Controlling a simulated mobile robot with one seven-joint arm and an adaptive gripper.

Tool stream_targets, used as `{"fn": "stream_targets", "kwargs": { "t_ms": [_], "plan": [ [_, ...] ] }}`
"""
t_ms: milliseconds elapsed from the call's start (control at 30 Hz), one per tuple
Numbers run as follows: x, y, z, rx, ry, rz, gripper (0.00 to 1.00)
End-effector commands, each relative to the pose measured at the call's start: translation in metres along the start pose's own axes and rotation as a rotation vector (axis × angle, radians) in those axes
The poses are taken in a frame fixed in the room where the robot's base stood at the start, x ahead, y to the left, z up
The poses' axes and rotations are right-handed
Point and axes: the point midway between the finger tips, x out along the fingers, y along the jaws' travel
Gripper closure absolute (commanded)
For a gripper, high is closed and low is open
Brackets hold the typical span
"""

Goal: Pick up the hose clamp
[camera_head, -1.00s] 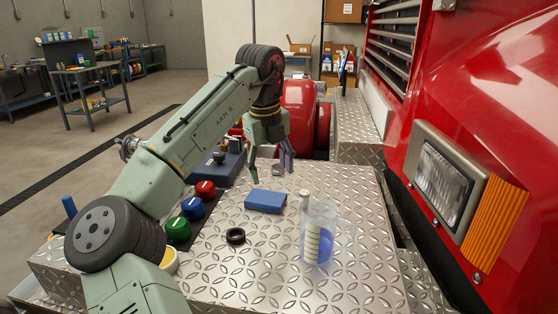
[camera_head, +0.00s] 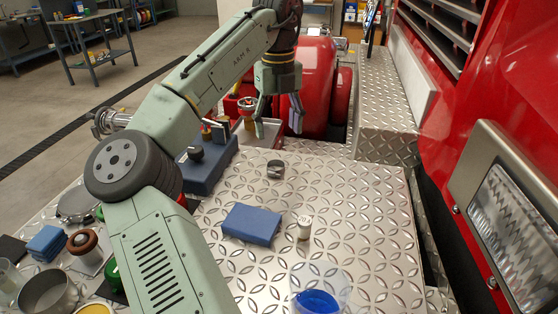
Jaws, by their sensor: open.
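The hose clamp (camera_head: 275,169), which appears as a small grey metal band, lies on the far part of the diamond-plate deck (camera_head: 350,215). My gripper (camera_head: 278,121) is open, its fingers pointing down. It appears above and beyond the clamp, apart from it, with nothing between the fingers. The clamp is in plain view.
A blue block (camera_head: 251,224) and a small whitish cylinder (camera_head: 304,228) stand nearer on the deck. A clear container with blue contents (camera_head: 318,298) is at the front edge. A blue box-like base (camera_head: 207,165) stands left of the clamp. The red truck body (camera_head: 490,100) bounds the right.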

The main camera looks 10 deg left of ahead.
Motion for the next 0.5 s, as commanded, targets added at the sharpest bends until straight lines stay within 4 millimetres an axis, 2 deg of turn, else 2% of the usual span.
{"fn": "stream_targets", "kwargs": {
  "t_ms": [33, 200, 367, 500],
  "plan": [
    [0.011, 0.000, -0.001, 0.003, 0.005, -0.002, 0.40],
    [0.035, 0.000, -0.001, 0.001, 0.003, -0.002, 0.40],
    [0.045, 0.001, -0.001, 0.001, 0.001, -0.002, 0.40],
    [0.061, 0.005, -0.004, 0.001, 0.002, -0.001, 0.40]
  ]
}}
